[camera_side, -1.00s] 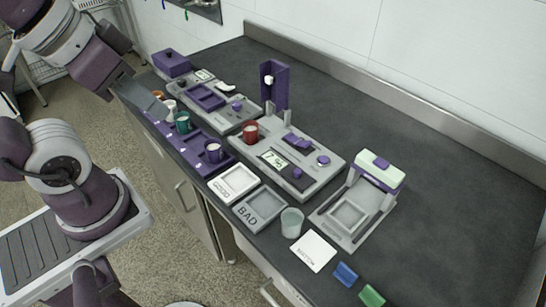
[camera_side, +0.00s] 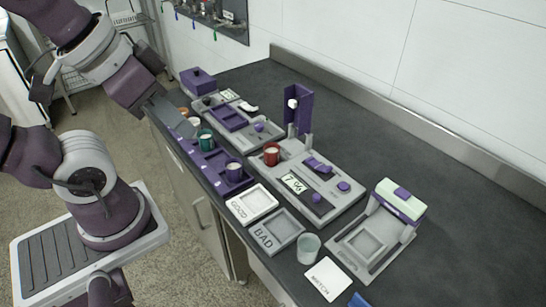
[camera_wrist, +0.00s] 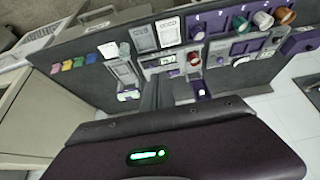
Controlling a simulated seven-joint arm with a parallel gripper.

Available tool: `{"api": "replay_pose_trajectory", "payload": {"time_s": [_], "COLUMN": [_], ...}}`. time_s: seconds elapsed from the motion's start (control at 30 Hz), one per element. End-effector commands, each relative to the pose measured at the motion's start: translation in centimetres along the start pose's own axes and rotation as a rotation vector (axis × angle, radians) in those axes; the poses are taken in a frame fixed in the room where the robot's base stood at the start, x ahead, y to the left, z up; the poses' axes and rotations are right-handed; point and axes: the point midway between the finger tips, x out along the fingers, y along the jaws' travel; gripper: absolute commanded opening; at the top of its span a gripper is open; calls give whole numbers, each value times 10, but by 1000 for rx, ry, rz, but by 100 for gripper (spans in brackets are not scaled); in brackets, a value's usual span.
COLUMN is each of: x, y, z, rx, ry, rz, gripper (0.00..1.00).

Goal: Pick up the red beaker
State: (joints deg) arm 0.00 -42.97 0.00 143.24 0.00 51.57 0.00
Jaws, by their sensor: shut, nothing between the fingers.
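The red beaker (camera_side: 271,155) stands upright at the left end of the grey machine with the "7 %" display in the side view. It also shows in the wrist view (camera_wrist: 193,59), small and above the middle. My gripper (camera_side: 182,128) is at the bench's front left edge, near the purple rack and well to the left of the red beaker. It is shut and holds nothing. Its fingertips are hard to make out in the side view.
A purple rack (camera_side: 214,164) with green (camera_side: 206,140) and purple (camera_side: 234,170) beakers lies in front. GOOD (camera_side: 251,203) and BAD (camera_side: 276,232) trays and a clear beaker (camera_side: 308,248) stand along the front edge. A tall purple holder (camera_side: 299,108) rises behind the red beaker. The bench's back right is clear.

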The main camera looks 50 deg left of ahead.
Motion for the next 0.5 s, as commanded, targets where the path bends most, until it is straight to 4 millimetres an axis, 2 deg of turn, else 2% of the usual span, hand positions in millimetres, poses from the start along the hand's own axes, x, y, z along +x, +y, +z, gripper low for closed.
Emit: {"api": "replay_pose_trajectory", "payload": {"time_s": [0.3,0.37,0.5], "x": [0,0,0], "y": [0,0,0], "z": [0,0,0], "rx": [0,0,0], "ry": [0,0,0], "rz": [0,0,0], "gripper": [0,10,37]}}
